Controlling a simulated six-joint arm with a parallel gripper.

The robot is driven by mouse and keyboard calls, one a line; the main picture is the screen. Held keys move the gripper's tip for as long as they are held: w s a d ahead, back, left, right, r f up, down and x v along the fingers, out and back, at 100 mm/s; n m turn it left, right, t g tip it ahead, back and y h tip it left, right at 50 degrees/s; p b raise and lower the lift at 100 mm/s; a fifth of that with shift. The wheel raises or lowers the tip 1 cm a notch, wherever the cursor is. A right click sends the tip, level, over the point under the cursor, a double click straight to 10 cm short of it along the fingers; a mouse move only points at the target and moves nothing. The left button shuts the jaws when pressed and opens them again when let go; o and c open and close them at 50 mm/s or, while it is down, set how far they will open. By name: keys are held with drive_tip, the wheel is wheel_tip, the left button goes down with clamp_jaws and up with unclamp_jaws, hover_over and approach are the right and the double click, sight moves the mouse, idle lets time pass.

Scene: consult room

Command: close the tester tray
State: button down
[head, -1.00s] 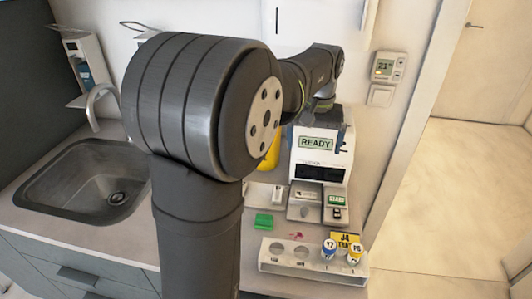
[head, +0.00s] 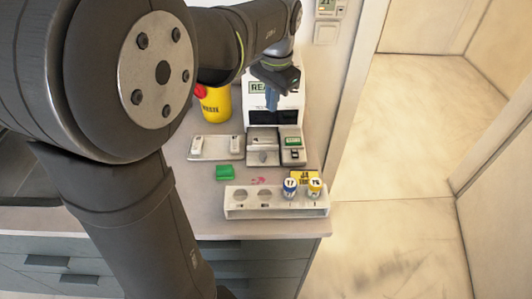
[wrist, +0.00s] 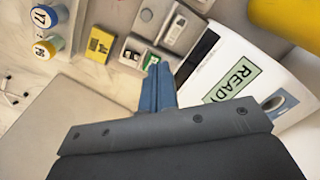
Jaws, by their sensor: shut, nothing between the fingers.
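The white tester (head: 273,114) stands at the back of the counter with a READY display and a dark front slot. It also shows in the wrist view (wrist: 268,75). A grey tray (head: 262,147) sticks out at the front of its base and looks pulled out; in the wrist view the tray (wrist: 172,30) lies beyond my fingers. My gripper (head: 271,100) hangs above the tray, in front of the tester, covering part of the display. Its blue fingers (wrist: 158,82) are together and empty. I cannot tell whether they touch the tester.
A module with a green screen (head: 291,142) sits right of the tray. A holder with white cassettes (head: 215,148) lies left, by a yellow bin (head: 215,103).

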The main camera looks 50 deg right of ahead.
sight(266, 140)
drive_tip(key=s+a+f+m+t, duration=0.1)
drive_tip(key=s+a+f+m, duration=0.3)
drive_tip(key=m, duration=0.7)
drive_tip(key=s+a+r+m+t, duration=0.1)
drive_tip(key=s+a+m, duration=0.3)
drive_tip(key=m, duration=0.6)
drive_tip(key=shift+h, duration=0.4)
drive_tip(key=x, duration=0.3)
drive_tip(key=s+d+x, duration=0.1)
drive_tip(key=x, duration=0.6)
drive_tip(key=shift+s+d+f, duration=0.15)
drive_tip(key=shift+s, duration=0.05)
drive_tip(key=w, duration=0.2)
drive_tip(key=w+d, duration=0.1)
drive_tip(key=shift+f, duration=0.4)
drive_tip(key=shift+w+d, duration=0.15)
drive_tip(key=shift+w, duration=0.3)
drive_tip(key=w+d, duration=0.5)
drive_tip(key=shift+w+d, duration=0.35)
drive_tip(key=shift+d, duration=0.05)
